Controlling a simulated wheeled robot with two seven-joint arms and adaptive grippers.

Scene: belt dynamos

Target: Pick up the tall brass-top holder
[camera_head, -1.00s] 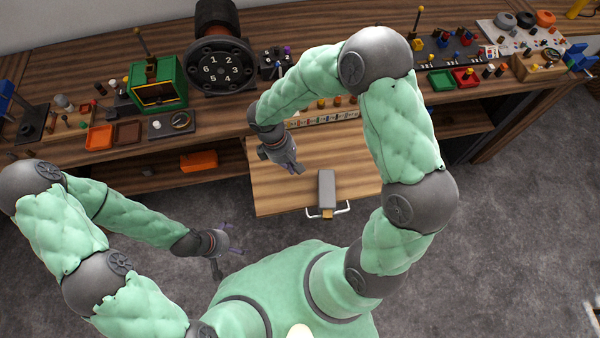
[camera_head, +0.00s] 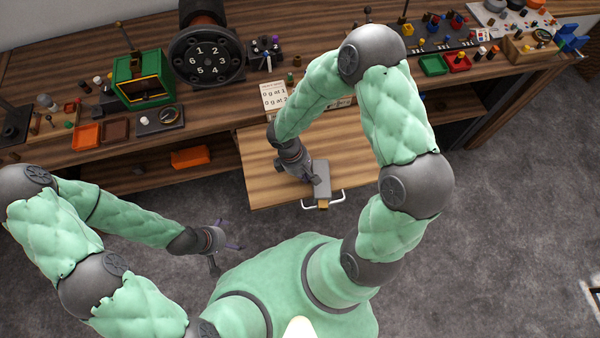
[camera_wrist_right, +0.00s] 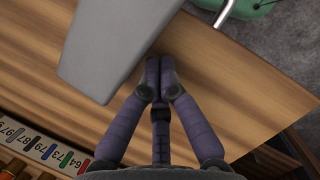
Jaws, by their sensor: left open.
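A long grey block (camera_head: 323,182) with a small brass-coloured end (camera_head: 323,205) lies on the pulled-out wooden board. I cannot tell for sure whether it is the tall brass-top holder. In the right wrist view the grey block (camera_wrist_right: 110,45) fills the upper left. My left gripper (camera_head: 228,250) is open and empty over the floor, left of the board.
The wooden board (camera_head: 270,180) has a white handle (camera_head: 340,198) at its front edge. A numbered black dial (camera_head: 205,65), a green box (camera_head: 140,78) and small trays crowd the bench behind. A text card (camera_head: 275,97) stands behind the board. The board's left part is clear.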

